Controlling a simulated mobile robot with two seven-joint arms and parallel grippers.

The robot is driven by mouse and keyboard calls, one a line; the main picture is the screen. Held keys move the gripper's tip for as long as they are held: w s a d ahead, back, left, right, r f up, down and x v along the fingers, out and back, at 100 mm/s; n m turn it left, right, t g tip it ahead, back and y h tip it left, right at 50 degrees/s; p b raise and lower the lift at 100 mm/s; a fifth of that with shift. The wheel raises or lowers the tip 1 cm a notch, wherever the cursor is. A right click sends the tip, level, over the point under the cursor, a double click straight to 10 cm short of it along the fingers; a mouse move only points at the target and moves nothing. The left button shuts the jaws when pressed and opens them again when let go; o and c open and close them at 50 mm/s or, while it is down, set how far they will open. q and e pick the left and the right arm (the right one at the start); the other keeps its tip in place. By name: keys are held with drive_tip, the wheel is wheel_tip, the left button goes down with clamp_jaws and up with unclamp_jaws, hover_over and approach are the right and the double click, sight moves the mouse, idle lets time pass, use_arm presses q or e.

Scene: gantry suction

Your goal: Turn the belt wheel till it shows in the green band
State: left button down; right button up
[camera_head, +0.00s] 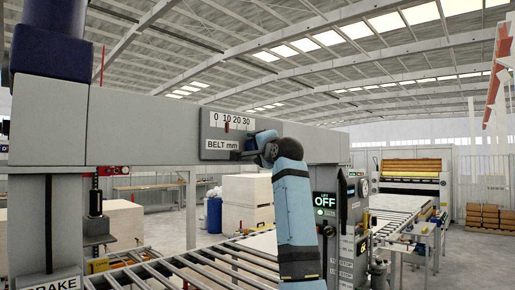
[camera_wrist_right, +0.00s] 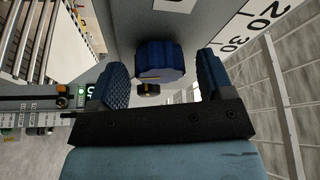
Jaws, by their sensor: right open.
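The belt gauge (camera_head: 228,136) is a grey plate on the crossbeam, marked 0 10 20 30 and "BELT mm". Its small red pointer (camera_head: 226,126) stands near the 10. I cannot make out a green band. My right gripper (camera_head: 250,147) is at the gauge's right side and hides the wheel in the head view. In the wrist view my right gripper (camera_wrist_right: 163,68) is open, with a finger on each side of the wheel and visible gaps between. My left gripper is not in view.
The grey crossbeam (camera_head: 140,125) runs above a roller conveyor (camera_head: 190,272). A control post with a green "OFF" display (camera_head: 325,201) stands right of my right arm. White stacked blocks (camera_head: 247,200) stand behind. A small black and yellow part (camera_wrist_right: 148,89) lies below the wheel in the wrist view.

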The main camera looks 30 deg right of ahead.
drive_tip(key=s+a+f+b, duration=0.1)
drive_tip(key=s+b, duration=0.3)
drive_tip(key=s, duration=0.9)
drive_tip(key=shift+s+f, duration=0.35)
drive_tip(key=shift+f, duration=0.1)
drive_tip(key=shift+a, duration=0.1)
